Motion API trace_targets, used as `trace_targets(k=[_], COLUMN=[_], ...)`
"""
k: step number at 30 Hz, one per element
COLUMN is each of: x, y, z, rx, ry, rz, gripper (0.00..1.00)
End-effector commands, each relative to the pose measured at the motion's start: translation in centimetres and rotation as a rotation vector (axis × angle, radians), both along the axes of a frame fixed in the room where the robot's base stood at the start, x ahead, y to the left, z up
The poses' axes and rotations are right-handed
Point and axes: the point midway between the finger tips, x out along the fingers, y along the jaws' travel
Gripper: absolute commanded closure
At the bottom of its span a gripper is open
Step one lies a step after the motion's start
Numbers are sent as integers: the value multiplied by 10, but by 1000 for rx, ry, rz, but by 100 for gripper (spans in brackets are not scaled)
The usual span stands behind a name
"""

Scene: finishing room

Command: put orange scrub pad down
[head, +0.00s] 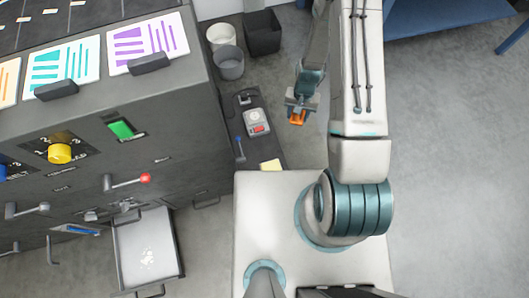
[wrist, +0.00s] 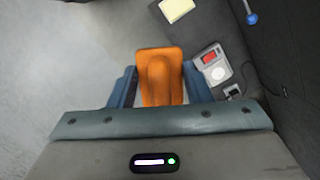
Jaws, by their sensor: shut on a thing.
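The orange scrub pad (wrist: 160,72) is held between the fingers of my gripper (wrist: 160,92) in the wrist view. It sticks out past the fingertips, and its base is hidden between them. In the head view the pad (head: 297,118) shows as a small orange patch below my gripper (head: 299,108). My gripper is shut on it, to the right of a dark low surface. Pale grey floor shows beyond the pad in the wrist view. I cannot tell the pad's exact height.
Bins (head: 262,34) stand behind. A dark cabinet (head: 185,95) with levers and an open drawer (head: 147,250) fills the left.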

Motion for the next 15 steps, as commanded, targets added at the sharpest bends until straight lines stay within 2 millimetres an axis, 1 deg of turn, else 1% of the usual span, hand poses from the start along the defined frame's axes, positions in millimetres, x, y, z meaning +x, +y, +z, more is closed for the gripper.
trace_targets(k=[1,15], x=[-3,-24], y=[3,22], z=[-31,-180], rx=[2,4], ry=[1,7], rz=[-32,-384], gripper=[77,77])
